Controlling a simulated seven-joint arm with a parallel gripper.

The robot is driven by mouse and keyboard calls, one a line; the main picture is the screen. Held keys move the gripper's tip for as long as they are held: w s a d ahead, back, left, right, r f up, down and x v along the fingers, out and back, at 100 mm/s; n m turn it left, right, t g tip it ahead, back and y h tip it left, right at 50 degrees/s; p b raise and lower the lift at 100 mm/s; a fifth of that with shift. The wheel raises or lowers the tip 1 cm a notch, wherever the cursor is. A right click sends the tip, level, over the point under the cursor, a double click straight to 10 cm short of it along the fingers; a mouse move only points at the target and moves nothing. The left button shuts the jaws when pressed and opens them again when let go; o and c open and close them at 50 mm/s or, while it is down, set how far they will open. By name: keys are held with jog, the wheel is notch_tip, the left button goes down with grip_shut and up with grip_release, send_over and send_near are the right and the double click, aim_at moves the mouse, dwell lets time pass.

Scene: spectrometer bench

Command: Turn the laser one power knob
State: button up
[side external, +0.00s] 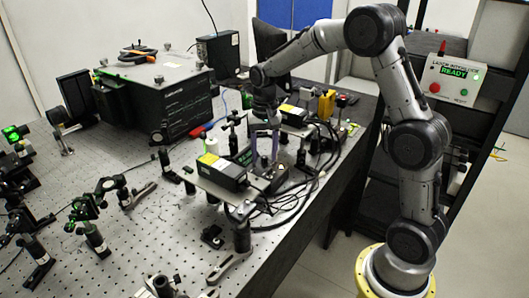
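My gripper (265,162) points down at the middle of the bench, behind the nearer laser box. Its two fingers show a gap between them. A second box with a yellow label (293,112) lies behind my gripper. A small dark control unit (268,180) sits just below my fingertips, beside the nearer box. A knob on it is too small to make out clearly, and I cannot tell whether the fingers touch it. Which laser is laser one cannot be read.
Black cables (290,205) loop beside the control unit. Optic mounts (93,230) stand at the left of the perforated bench (165,235). A large dark instrument (160,95) stands at the back. A panel reading READY (453,80) is at the right.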

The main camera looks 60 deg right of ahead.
aim_at(264, 157)
jog(key=shift+r, duration=0.1)
notch_tip(264, 157, up, 14)
jog(key=shift+f, duration=0.2)
dwell(0.4)
jog(key=shift+a, duration=0.1)
jog(key=s+a+r+n+t, duration=0.1)
jog(key=s+a+r+t, duration=0.1)
jog(key=s+a+r, duration=0.3)
jog(key=s+a+r+n+t, duration=0.1)
jog(key=s+a+r, duration=0.15)
jog(key=s, duration=0.45)
jog(key=s+a+f+n+t, duration=0.2)
jog(key=s+f+n, duration=0.5)
jog(key=s+f, duration=0.3)
jog(key=s, duration=0.3)
jog(key=shift+f+t, duration=0.25)
jog(key=shift+t, duration=0.05)
jog(key=shift+a, duration=0.1)
dwell(0.6)
